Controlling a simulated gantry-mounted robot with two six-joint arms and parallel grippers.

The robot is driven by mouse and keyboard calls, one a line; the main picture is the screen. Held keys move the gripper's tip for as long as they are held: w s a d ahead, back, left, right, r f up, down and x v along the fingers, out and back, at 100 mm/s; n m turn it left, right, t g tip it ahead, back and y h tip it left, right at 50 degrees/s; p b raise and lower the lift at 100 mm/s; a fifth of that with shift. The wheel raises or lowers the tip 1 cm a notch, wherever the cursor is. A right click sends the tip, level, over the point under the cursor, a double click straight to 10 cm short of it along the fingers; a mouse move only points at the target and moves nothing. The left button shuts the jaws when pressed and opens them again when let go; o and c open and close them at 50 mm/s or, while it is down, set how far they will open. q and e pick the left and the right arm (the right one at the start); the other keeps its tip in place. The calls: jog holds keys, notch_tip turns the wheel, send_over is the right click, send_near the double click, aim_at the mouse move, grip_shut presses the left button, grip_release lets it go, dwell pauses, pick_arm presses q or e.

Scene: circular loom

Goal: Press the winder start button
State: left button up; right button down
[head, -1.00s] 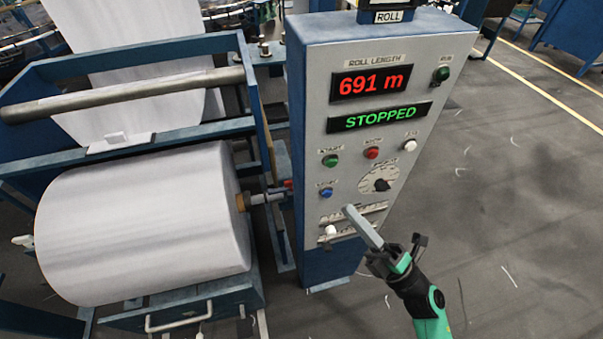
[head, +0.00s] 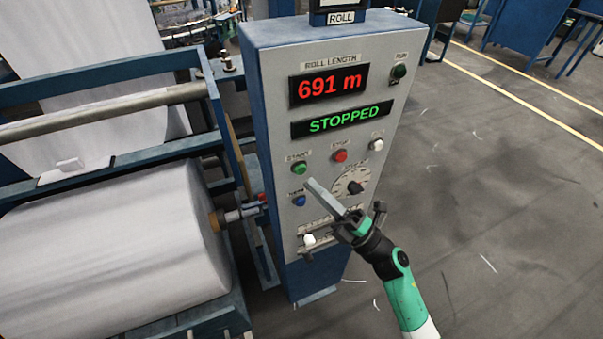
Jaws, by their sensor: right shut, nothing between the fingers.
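The control panel (head: 270,150) is a tall blue box with a light grey face. The green start button (head: 299,168) sits on its left side under a START label. A red button (head: 340,156) labelled STOP is to its right, and a blue button (head: 299,201) is below. The displays read "691 m" (head: 328,86) and "STOPPED" (head: 343,120). My right gripper (head: 311,185) is shut and empty, its tip just below and right of the green button. I cannot tell how far the tip is from the panel face. My left gripper is not in view.
A dial (head: 353,187) and a white knob (head: 309,240) are on the panel beside and below the gripper. A large white roll (head: 120,240) in a blue frame stands to the left. Grey floor (head: 480,200) is open to the right.

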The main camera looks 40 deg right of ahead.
jog(key=shift+w+d, duration=0.2)
jog(key=shift+w, duration=0.35)
jog(key=shift+w, duration=0.15)
dwell(1.5)
jog(key=shift+w+d, duration=0.15)
jog(key=shift+w, duration=0.1)
jog(key=shift+w+d+b, duration=0.15)
jog(key=shift+w+b, duration=0.25)
dwell(0.7)
dwell(0.4)
jog(key=shift+s+a+p, duration=0.3)
jog(key=shift+s+p, duration=0.15)
jog(key=shift+s, duration=0.35)
